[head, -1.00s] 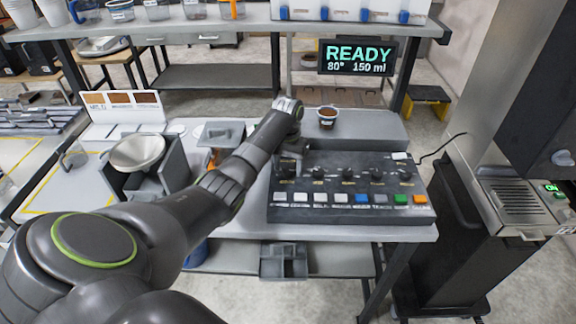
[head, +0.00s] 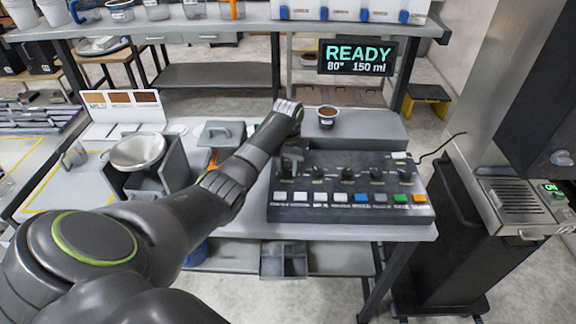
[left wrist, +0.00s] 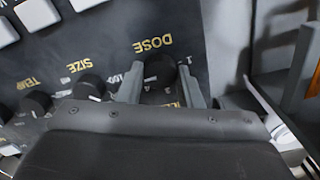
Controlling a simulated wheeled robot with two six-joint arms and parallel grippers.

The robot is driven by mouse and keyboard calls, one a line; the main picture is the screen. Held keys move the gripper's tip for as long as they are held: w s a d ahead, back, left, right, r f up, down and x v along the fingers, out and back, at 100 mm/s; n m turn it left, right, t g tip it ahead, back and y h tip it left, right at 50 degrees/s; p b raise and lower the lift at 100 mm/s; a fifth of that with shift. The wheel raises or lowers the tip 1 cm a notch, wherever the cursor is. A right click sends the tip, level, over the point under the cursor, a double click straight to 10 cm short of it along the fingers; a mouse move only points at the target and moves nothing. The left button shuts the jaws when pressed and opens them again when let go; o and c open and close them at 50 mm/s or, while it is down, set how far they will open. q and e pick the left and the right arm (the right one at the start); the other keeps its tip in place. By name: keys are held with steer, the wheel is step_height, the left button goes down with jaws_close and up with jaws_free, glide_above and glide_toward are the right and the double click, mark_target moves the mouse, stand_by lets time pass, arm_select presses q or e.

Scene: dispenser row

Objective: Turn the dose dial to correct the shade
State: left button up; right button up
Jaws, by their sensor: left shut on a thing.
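The dose dial (left wrist: 161,72) is a dark round knob under the yellow DOSE label on the dark control panel (head: 345,208). My left gripper (left wrist: 160,84) has one finger on each side of it and is shut on it. In the head view my left gripper (head: 291,165) reaches down to the panel's left end and largely hides the dial. A small cup with brown contents (head: 327,117) stands on the grey ledge behind the panel. A shade card (head: 122,106) with several brown swatches stands at the left. My right gripper is not in view.
The display (head: 357,58) reads READY, 80°, 150 ml. More knobs run along the panel to the right, with a row of coloured buttons (head: 361,197) in front. A metal funnel (head: 138,152) sits in a grey holder at the left. A tall machine (head: 515,205) stands at the right.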

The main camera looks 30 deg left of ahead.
arm_select(q)
steer(key=shift+r+n+p, duration=0.25)
steer(key=shift+n+p, duration=0.15)
steer(key=shift+p, duration=0.25)
steer(key=n+p, duration=0.3)
steer(key=shift+p, duration=0.3)
steer(key=n+p, duration=0.2)
steer(key=n, duration=0.1)
steer(key=shift+f+n+p, duration=0.15)
steer(key=shift+n+p, duration=0.3)
steer(key=shift+n, duration=0.35)
steer(key=shift+w, duration=0.1)
steer(key=o, duration=1)
steer(key=shift+f, duration=0.1)
